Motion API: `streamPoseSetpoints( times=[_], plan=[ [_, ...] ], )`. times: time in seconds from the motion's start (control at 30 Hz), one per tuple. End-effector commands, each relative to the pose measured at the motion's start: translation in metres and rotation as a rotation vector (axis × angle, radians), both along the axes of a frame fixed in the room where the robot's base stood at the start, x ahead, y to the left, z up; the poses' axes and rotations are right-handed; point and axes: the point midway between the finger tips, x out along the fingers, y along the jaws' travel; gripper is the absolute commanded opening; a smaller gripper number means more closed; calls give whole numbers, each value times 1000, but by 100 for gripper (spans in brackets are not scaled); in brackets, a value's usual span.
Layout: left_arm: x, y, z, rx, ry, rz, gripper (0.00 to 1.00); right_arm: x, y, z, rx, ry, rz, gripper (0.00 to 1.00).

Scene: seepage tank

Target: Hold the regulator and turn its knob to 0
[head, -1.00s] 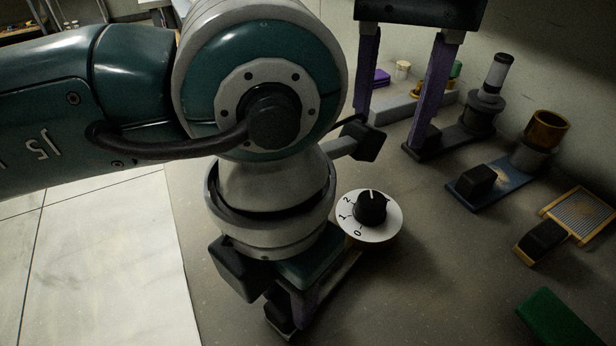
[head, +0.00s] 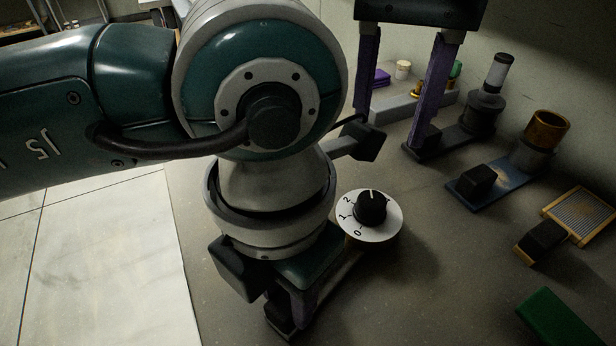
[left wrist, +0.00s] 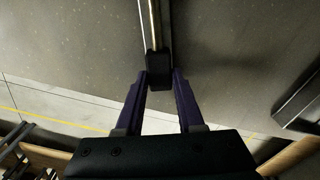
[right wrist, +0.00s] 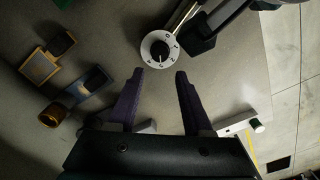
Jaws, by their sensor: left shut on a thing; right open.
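The regulator has a round white dial (head: 391,229) with a black knob (head: 370,208) on top, near the middle of the head view. The numbers 0, 1 and 2 show on the dial's left side; the knob's white mark points to the far side, past 2. The dial also shows in the right wrist view (right wrist: 147,50), just beyond the fingertips. My left gripper (head: 293,308) is shut on the black end block (left wrist: 158,66) of the regulator's brass rod. My right gripper (head: 392,132) is open and empty, behind the dial and apart from it.
At the right stand a dark stand with a clear cylinder (head: 497,72), a brass cup (head: 546,128) on a blue base, a framed mesh screen (head: 582,213) and a green block (head: 560,322). Bare bench surrounds the dial's front and right. My left arm covers the left side.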

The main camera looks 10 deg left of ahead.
Motion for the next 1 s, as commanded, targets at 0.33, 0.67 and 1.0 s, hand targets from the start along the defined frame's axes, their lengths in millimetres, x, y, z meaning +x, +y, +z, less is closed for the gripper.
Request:
streamPoseSetpoints(
  times=[0.33, 0.67, 1.0],
  plan=[
    [0, 0, 0, -1, -1, 0, 0, 0, 0, 0, 2, -1, -10, 61],
    [0, 0, 0, -1, -1, 0, 0, 4, -13, -2, 91, -46, -508, 74],
    [0, 0, 0, -1, -1, 0, 0, -5, -31, 1, 278, -4, -1343, 74]
  ],
)
